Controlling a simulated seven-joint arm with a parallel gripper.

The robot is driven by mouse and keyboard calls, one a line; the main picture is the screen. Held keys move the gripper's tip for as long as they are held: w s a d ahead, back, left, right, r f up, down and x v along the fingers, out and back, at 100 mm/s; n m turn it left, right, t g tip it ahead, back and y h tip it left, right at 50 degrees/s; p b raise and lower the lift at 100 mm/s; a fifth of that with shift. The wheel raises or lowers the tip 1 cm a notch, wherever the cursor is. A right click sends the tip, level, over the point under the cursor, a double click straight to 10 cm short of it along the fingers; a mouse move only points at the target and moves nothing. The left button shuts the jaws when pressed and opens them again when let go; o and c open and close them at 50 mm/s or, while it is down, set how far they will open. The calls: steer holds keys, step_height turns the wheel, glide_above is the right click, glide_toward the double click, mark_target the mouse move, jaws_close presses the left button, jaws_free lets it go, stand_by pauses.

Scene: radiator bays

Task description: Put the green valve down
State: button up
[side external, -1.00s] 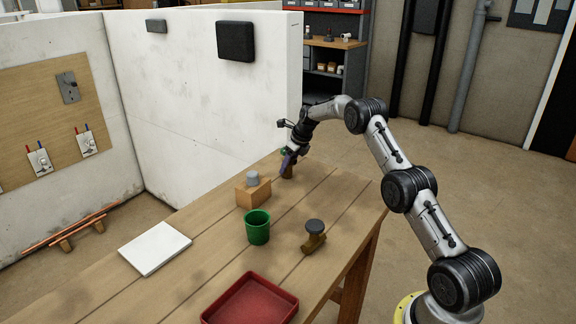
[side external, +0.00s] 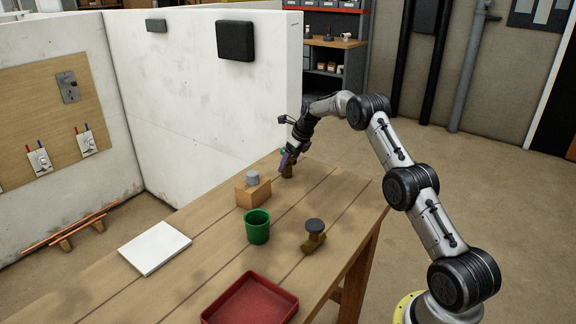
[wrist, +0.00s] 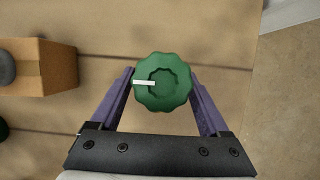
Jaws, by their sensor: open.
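The green valve has a scalloped green handwheel (wrist: 162,95) with a white mark, seen from above in the wrist view. In the side view its brownish body (side external: 287,172) stands on the far end of the wooden table, and its top is mostly hidden by my gripper (side external: 287,160). In the wrist view the two purple fingers of my gripper (wrist: 163,74) are spread, one on each side of the handwheel. The jaws are open around the valve. Whether a finger still touches it I cannot tell.
A green cup (side external: 257,229), a grey-topped valve (side external: 313,238), a red tray (side external: 250,304) and a white plate (side external: 154,248) are nearer. A white wall (side external: 200,100) rises behind the table.

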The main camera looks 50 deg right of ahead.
steer(key=v, duration=1)
steer(key=s+a+r+n, duration=0.8)
steer(key=a+n, duration=0.1)
steer(key=a, duration=0.2)
steer(key=s+a+r+n, duration=0.7)
steer(key=a+r+n, duration=0.15)
steer(key=a, duration=0.35)
steer(key=s+a+f+n, duration=0.2)
steer(key=s+a+n, duration=0.1)
steer(key=s+n, duration=0.3)
steer(key=s+a+f+n, duration=0.2)
steer(key=s+n, duration=0.4)
steer(key=s, duration=0.4)
steer(key=s+a+f+n+t, duration=0.1)
steer(key=s+a+f+n, duration=0.1)
steer(key=s+a+n, duration=0.2)
steer(key=s+n, duration=0.2)
steer(key=s, duration=0.2)
steer(key=shift+a, duration=0.25)
